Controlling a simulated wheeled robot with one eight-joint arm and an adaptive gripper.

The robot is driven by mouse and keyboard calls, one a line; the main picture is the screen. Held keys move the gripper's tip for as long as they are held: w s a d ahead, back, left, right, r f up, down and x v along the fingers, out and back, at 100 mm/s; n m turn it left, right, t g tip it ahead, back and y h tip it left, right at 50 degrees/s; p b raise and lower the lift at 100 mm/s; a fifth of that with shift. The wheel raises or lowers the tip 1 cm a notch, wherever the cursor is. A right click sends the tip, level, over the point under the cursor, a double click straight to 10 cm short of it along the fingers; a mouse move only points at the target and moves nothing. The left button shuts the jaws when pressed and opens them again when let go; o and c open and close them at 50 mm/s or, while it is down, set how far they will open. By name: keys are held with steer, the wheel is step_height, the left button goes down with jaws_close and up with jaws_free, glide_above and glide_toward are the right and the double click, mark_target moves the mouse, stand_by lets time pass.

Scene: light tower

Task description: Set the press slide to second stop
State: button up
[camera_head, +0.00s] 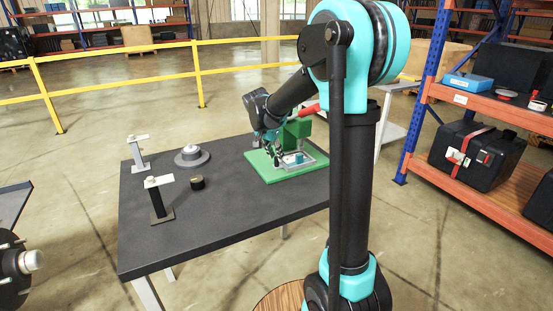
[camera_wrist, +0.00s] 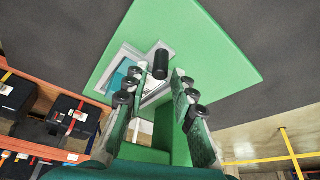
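The green press (camera_head: 298,132) stands on its green base plate (camera_head: 256,160) at the right end of the dark table, with a red lever (camera_head: 309,109) on top. A grey slide (camera_head: 310,163) with a teal part on it lies on the base. My gripper (camera_head: 273,152) is low beside the press, over the base. In the wrist view its fingers (camera_wrist: 156,88) are spread apart. A short black knob (camera_wrist: 160,64) shows between and just beyond the fingertips; contact cannot be told. The slide (camera_wrist: 130,58) is partly hidden behind the left finger.
The dark table (camera_head: 215,215) also holds a round grey fixture (camera_head: 192,158), a small dark cylinder (camera_head: 197,183) and two stands, one black (camera_head: 159,200) and one grey (camera_head: 137,153). Shelving (camera_head: 425,95) stands to the right. The table's front middle is clear.

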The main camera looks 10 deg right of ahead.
steer(key=shift+x, duration=1.3)
steer(key=shift+c, duration=0.3)
jaws_close()
